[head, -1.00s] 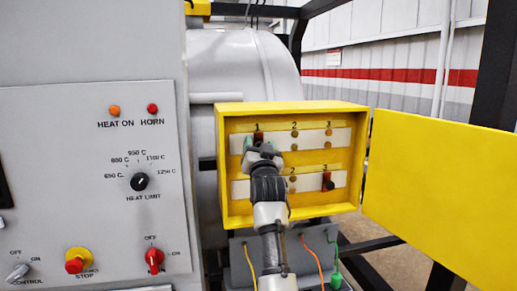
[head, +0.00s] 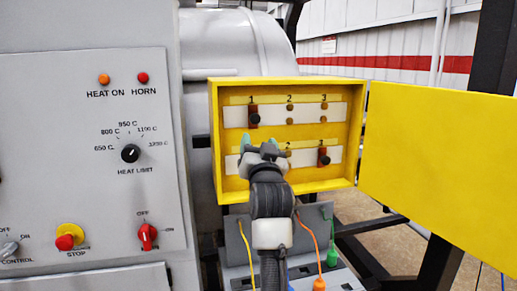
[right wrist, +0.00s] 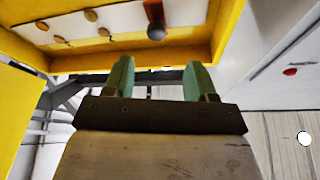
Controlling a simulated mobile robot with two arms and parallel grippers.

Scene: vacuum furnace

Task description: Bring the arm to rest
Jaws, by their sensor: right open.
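My right gripper (head: 259,144) is open and empty. It stands in front of the yellow box (head: 213,140), over the left part of the lower white strip. In the right wrist view its two green fingers (right wrist: 159,80) are well apart with nothing between them. A red-brown link with a dark knob (head: 254,117) sits at position 1 of the upper strip. It appears beyond the fingers in the right wrist view (right wrist: 156,22), apart from them. A second link (head: 324,157) sits at position 3 of the lower strip. My gripper hides the lower strip's position 1. My left gripper is not in view.
The yellow door (head: 437,160) hangs open to the right. The grey control panel (head: 80,130) with knobs stands at the left. Yellow, orange (head: 319,284) and green (head: 332,255) leads are below the box. Black frame bars (head: 490,60) stand at the right.

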